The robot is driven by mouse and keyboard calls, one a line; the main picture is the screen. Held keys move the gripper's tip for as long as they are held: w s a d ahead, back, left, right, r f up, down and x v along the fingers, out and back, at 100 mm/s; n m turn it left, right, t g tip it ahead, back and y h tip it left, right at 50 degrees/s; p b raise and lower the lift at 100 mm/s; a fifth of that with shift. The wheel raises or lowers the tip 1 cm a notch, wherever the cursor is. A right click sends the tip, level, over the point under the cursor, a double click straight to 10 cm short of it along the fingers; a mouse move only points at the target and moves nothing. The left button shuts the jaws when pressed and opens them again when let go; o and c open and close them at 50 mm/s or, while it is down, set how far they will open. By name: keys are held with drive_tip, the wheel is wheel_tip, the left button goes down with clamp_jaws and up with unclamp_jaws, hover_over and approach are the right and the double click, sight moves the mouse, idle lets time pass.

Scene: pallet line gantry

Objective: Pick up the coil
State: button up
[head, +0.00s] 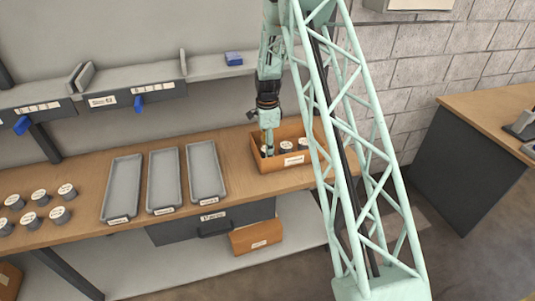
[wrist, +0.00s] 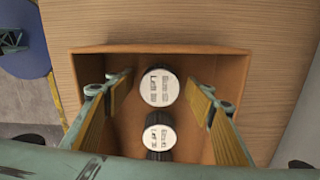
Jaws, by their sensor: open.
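No thing is clearly marked as a coil; the likely candidates are short dark cylinders with white labelled tops, and the print is too small to read surely. Several stand in an orange-brown box (head: 262,162) at the right of the bench. The wrist view shows one such cylinder (wrist: 159,88) at the far side of the box (wrist: 100,50), another cylinder (wrist: 159,137) nearer, and a third partly hidden. My gripper (head: 268,151) points down into the box. In the wrist view its open fingers (wrist: 161,86) stand left and right of the far cylinder, with gaps on both sides.
Three empty grey trays, including a right one (head: 205,170), lie left of the box. Several more labelled cylinders (head: 60,214) stand at the bench's far left. A grey shelf (head: 110,80) runs behind. Bare wood (head: 85,180) shows between cylinders and trays.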

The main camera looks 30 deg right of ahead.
idle(0.5)
drive_tip(key=c, duration=1.1)
drive_tip(key=shift+r, duration=0.1)
wheel_tip(320, 180, up, 28)
drive_tip(key=shift+f+p, duration=0.1)
drive_tip(key=shift+p, duration=0.9)
